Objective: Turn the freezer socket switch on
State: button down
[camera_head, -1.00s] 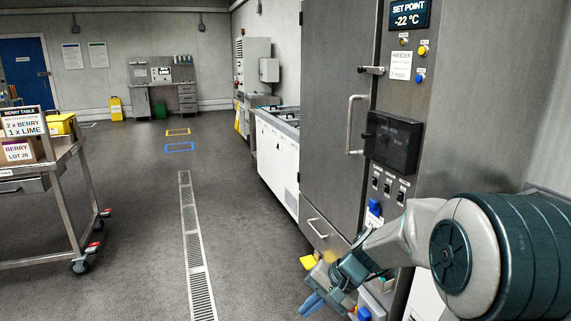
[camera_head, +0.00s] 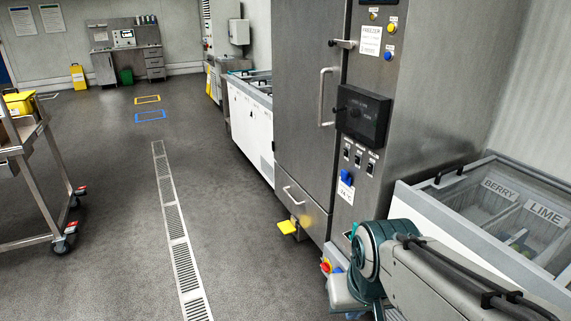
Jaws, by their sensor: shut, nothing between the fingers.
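A small red-and-yellow switch (camera_head: 326,266) sits low at the foot of the steel freezer cabinet (camera_head: 300,120). A blue part (camera_head: 337,269), perhaps the socket, is just right of it. They are too small and too covered to read the switch's position. My arm reaches in from the lower right, and its teal joint hangs close to the right of the switch. My gripper's fingers do not show; they are hidden behind the arm or below the picture's edge.
A yellow foot pedal (camera_head: 287,227) sticks out at the cabinet's base. A chest freezer (camera_head: 440,205) with BERRY and LIME sections stands at the right, behind my arm. A wheeled cart (camera_head: 48,185) stands at the left. The floor between, with a long drain grate (camera_head: 174,225), is clear.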

aim_at(325, 266)
jog(key=z, duration=0.05)
jog(key=i, duration=1.95)
jog(key=z, duration=0.4)
